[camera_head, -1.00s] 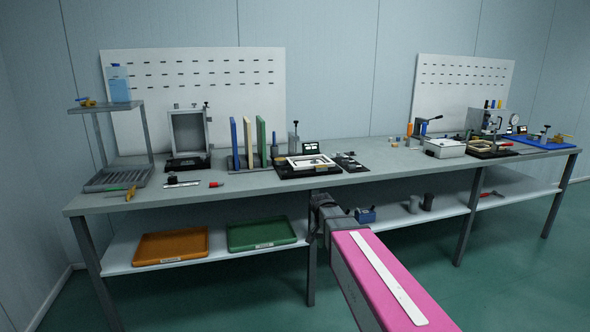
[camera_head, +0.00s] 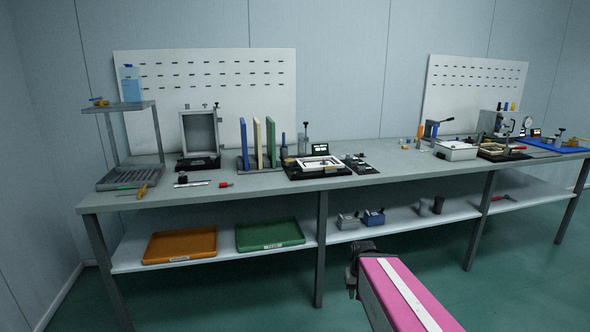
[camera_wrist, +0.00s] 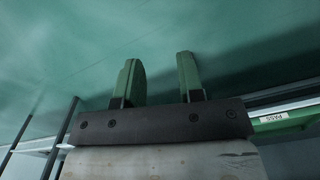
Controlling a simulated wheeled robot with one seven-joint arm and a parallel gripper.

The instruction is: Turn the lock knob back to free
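A grey upright panel frame (camera_head: 216,133) stands on a black base at the left of the bench, with small dark knobs (camera_head: 216,106) on its top edge. The knobs are too small to tell which is the lock knob or how it is turned. My gripper (camera_head: 352,284) is low in front of the bench, below the lower shelf's front edge and far from the frame. In the wrist view my gripper (camera_wrist: 158,66) has its two green-looking fingers apart with nothing between them. The frame is not in the wrist view.
The bench top (camera_head: 240,183) holds a rack (camera_head: 125,108), upright boards (camera_head: 271,142), a white-framed fixture (camera_head: 319,163) and a white box (camera_head: 456,151). The lower shelf holds an orange tray (camera_head: 180,245) and a green tray (camera_head: 270,235). Open floor lies in front.

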